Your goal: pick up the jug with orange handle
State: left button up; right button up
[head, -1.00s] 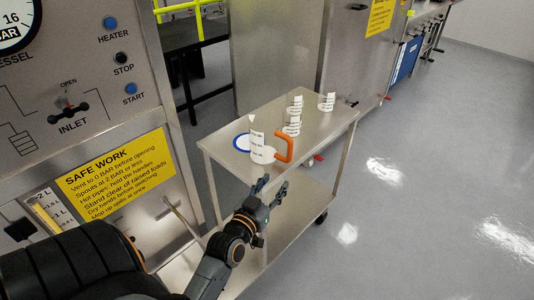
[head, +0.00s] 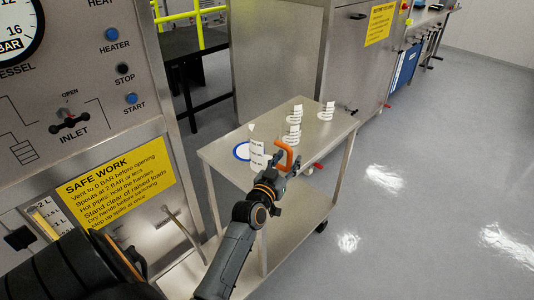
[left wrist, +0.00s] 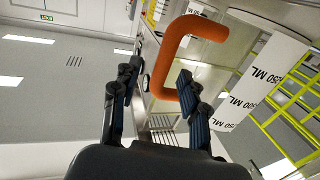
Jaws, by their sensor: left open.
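The jug (head: 257,153) is white with printed labels and an orange handle (head: 289,149) on its right side. It stands upright on the steel cart (head: 225,146). My left gripper (head: 285,168) is at the handle, on the jug's right. In the left wrist view the orange handle (left wrist: 160,85) reaches into the space between the open fingers of my left gripper (left wrist: 157,95). The jug's labelled wall (left wrist: 262,85) lies to the right there, beyond the right finger. I cannot tell whether a finger touches the handle. My right gripper is not in view.
Several smaller white labelled containers (head: 292,132) stand farther back on the cart. A blue-rimmed round item (head: 241,151) lies left of the jug. The control panel with a yellow safety sign (head: 115,187) stands at the left. Open floor (head: 430,200) lies right of the cart.

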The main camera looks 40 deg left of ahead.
pick_arm(q)
jog(key=shift+x, duration=1.2)
grip_shut()
jog(key=shift+r, duration=0.1)
